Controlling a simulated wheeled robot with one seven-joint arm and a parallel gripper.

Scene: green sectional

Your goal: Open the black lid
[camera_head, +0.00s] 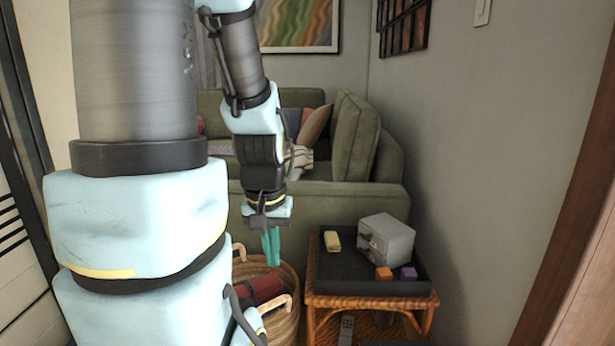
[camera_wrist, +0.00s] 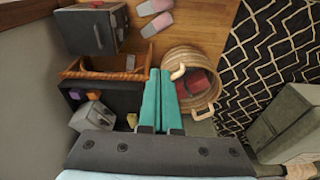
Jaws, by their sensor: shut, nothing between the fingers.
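I see no part that I can surely name as the black lid. A dark grey-black box (camera_wrist: 93,30) with a small handle on its face stands on the floor at the top left of the wrist view, and the lid may belong to it. It does not show in the head view. My gripper (camera_head: 271,246) points down with its teal fingers together and empty.
The wicker side table (camera_head: 371,301) bears a black tray (camera_head: 340,284) with a small grey drawer unit (camera_head: 388,241), orange and purple blocks and a yellowish item. A wicker basket (camera_wrist: 175,61) stands beside it. The green sofa (camera_head: 330,203) is behind. Pink slippers (camera_wrist: 157,24) lie on the floor.

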